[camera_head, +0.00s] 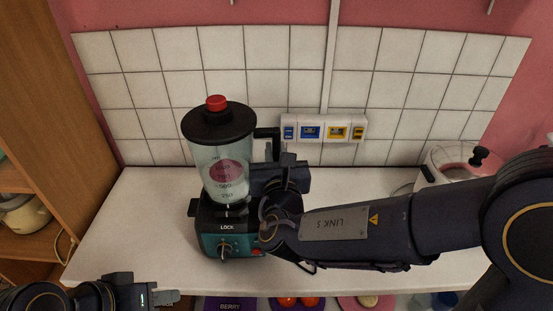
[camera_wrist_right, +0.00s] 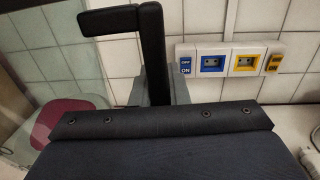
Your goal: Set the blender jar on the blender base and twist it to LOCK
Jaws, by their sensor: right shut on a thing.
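The blender jar (camera_head: 212,160) is clear with a black lid, a red knob and a black handle (camera_head: 267,140). It stands upright on the teal and black blender base (camera_head: 213,243), whose front shows the word LOCK. Whether it is locked cannot be told. My right gripper (camera_head: 268,176) is at the jar's right side, shut on the handle. The handle also shows in the right wrist view (camera_wrist_right: 152,40), its lower part hidden behind my gripper. My left gripper (camera_head: 165,297) is low at the left front, apart from the blender; its finger gap is not clear.
A wall socket panel (camera_head: 324,128) is behind the blender on the white tiles. A white appliance (camera_head: 452,163) stands at the counter's right end. The white counter (camera_head: 130,225) is clear left of the blender. A wooden shelf (camera_head: 92,110) stands at the left, and several items sit below the front edge.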

